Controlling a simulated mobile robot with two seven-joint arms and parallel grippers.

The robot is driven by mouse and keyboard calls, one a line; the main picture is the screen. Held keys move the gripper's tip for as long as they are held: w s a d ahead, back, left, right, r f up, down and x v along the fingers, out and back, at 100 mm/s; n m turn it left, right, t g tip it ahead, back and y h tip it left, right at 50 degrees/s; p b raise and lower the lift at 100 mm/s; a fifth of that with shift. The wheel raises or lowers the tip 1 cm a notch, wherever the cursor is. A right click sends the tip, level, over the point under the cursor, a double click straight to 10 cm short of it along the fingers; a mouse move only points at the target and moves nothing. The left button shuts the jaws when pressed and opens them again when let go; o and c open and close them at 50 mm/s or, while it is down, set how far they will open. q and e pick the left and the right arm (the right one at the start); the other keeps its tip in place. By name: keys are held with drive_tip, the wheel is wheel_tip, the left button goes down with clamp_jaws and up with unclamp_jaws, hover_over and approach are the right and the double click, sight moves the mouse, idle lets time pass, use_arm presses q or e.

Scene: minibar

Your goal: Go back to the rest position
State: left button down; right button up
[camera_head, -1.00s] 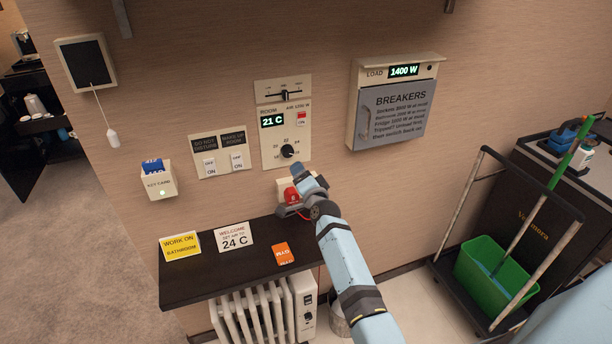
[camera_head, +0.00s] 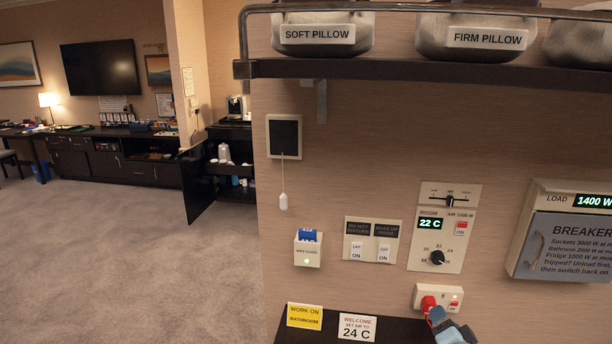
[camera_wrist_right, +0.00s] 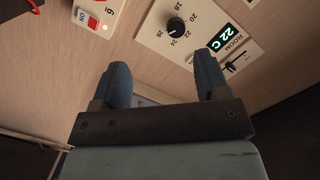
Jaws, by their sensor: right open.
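My right gripper (camera_head: 446,322) is at the bottom of the head view, just below and in front of a wall socket (camera_head: 452,292) with a red plug (camera_head: 428,303). Its fingers are dark blue and partly cut off by the frame. In the right wrist view the two fingers (camera_wrist_right: 161,80) stand wide apart with nothing between them. They face the wall near the room control panel (camera_wrist_right: 188,40), whose display reads 22 C. I cannot tell whether a finger touches the wall or plug. My left gripper is not in view.
A shelf (camera_head: 400,70) with labelled pillows is overhead. The dark wall ledge (camera_head: 400,332) holds a yellow sign (camera_head: 305,316) and a white sign (camera_head: 357,327). The breaker box (camera_head: 570,240) is at right. Open carpet (camera_head: 130,250) lies at left.

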drive_tip(key=s+a+f+n+g+y, duration=0.1)
drive_tip(key=s+a+f+n, duration=0.3)
drive_tip(key=s, duration=0.7)
drive_tip(key=s+a+f+n+g+y, duration=0.2)
drive_tip(key=s+a, duration=0.5)
drive_tip(key=s, duration=0.4)
drive_tip(key=s+a+f+n+g+y, duration=0.2)
drive_tip(key=s+a+f+n, duration=0.4)
drive_tip(key=s, duration=0.6)
drive_tip(key=shift+a+f+n+g, duration=0.2)
drive_tip(key=shift+f+n+g, duration=0.15)
drive_tip(key=shift+n, duration=0.55)
